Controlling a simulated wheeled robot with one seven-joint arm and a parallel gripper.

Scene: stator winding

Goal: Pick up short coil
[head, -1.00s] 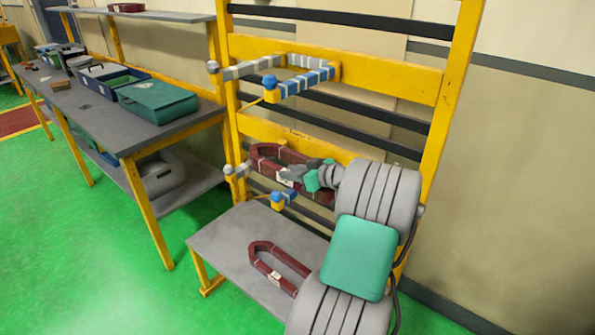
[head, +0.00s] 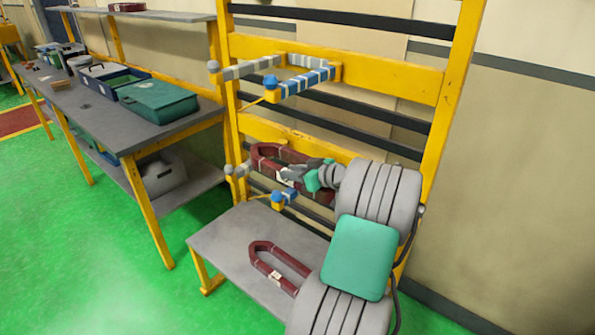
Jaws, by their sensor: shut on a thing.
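A dark red U-shaped coil with a white label (head: 264,155) is at the lower rack pegs, and my gripper (head: 292,174) is shut on its near side. My gripper and wrist hide part of this coil. I cannot tell whether it still touches the rack. A second dark red U-shaped coil with a white tag (head: 262,248) lies on the grey shelf at the rack's foot, partly hidden by my arm.
The yellow rack (head: 390,75) has upper pegs with blue and white wrapping (head: 305,82) and lower pegs with round ends (head: 280,198). A grey shelf (head: 225,240) sits below. A workbench with a green case (head: 158,103) stands at left.

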